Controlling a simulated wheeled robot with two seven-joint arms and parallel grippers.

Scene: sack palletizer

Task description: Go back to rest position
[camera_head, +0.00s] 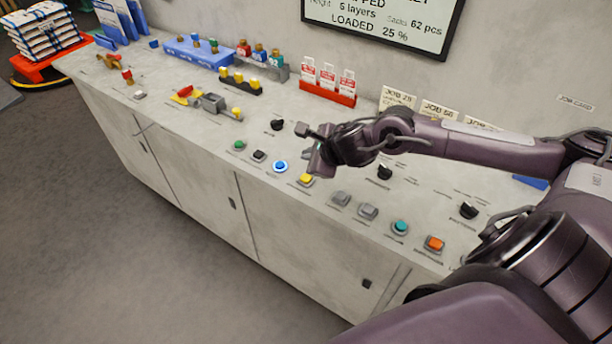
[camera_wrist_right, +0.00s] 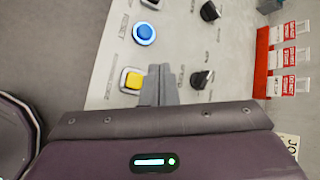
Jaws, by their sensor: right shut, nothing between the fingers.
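My right arm reaches in from the right over the control counter (camera_head: 215,165) in the head view. My right gripper (camera_head: 302,130) is shut and empty above the counter, near the row of buttons. In the right wrist view its closed grey fingers (camera_wrist_right: 158,85) show beside the yellow button (camera_wrist_right: 132,79), which is also in the head view (camera_head: 306,180). Whether the fingertips touch anything is not clear, but they look raised above the surface. The blue button (camera_head: 280,166) is lit with a pale ring. My left gripper is not in view.
Black knobs (camera_head: 384,171), grey buttons (camera_head: 341,198), a teal button (camera_head: 400,227) and an orange button (camera_head: 434,243) lie around the arm. A red card holder (camera_head: 328,94) and blue rack (camera_head: 198,52) stand behind. A wall display (camera_head: 383,25) hangs above. Floor in front is clear.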

